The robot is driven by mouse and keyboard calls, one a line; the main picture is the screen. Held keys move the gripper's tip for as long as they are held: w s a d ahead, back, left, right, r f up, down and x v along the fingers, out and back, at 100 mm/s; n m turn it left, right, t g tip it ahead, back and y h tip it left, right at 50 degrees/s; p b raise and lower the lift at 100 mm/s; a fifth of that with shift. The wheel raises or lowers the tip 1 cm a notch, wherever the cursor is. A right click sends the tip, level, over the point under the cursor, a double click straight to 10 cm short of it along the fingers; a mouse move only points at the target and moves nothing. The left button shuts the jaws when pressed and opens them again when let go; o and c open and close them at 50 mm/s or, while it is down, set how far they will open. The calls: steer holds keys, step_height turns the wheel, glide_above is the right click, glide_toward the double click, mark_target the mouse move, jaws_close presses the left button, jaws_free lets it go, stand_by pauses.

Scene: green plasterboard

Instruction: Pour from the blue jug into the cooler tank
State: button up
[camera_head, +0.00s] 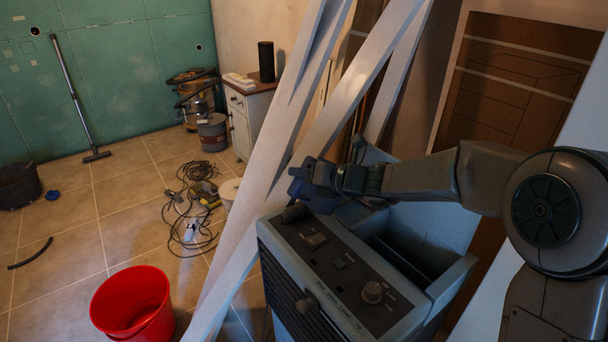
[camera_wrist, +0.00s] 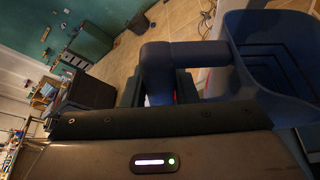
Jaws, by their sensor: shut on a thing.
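The cooler (camera_head: 330,285) is a grey-blue box with a dark control panel and a knob on top. Its open tank (camera_head: 450,285) is the recess at the right rear of the top, partly hidden by my arm. My gripper (camera_head: 328,180) is above the panel's far left end, left of the tank opening. It is shut on the dark blue jug (camera_head: 312,188), which is small and partly hidden in the head view. In the wrist view the jug's thick handle (camera_wrist: 168,62) lies at the gripper and its ridged body (camera_wrist: 240,50) is to the right. The jug's tilt and contents cannot be told.
Long white boards (camera_head: 262,165) lean right behind and left of the cooler. A red bucket (camera_head: 133,303) stands on the tiled floor at the front left. A cable tangle (camera_head: 193,205) and a white cabinet (camera_head: 243,120) are farther back. The floor at left is mostly free.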

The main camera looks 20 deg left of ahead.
steer(key=shift+r, duration=0.1)
jaws_close()
step_height(320, 180, up, 7)
steer(key=p, duration=0.6)
steer(key=shift+f, duration=0.2)
steer(key=shift+n+t+h+b, duration=0.3)
steer(key=shift+n+b, duration=0.4)
steer(key=shift+b, duration=0.3)
steer(key=n+t+h+b, duration=0.1)
steer(key=n+b, duration=0.1)
steer(key=b, duration=0.2)
steer(key=shift+n+t, duration=0.3)
steer(key=shift+n, duration=0.1)
steer(key=shift+r+n+t+b, duration=0.15)
steer(key=shift+n+t+b, duration=0.15)
steer(key=shift+n+b, duration=0.15)
